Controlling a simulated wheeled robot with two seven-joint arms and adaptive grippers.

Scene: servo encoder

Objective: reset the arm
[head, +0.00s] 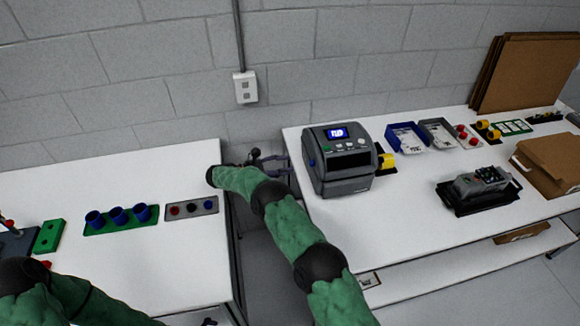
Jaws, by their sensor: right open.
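My right arm, in green sleeving with dark joints, reaches up from the bottom middle of the head view. Its right gripper (282,162) is over the gap between the two tables, just left of the grey label printer. Its fingers are spread and nothing is seen between them. My left arm (85,300) crosses the lower left corner, and its gripper is not clearly seen.
The label printer (340,170) stands on the right table (400,215), close to my right gripper. Blue cups (118,215) in a green holder and a grey button strip (191,208) sit on the left table (180,260). Cardboard (525,75) leans at the back right.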

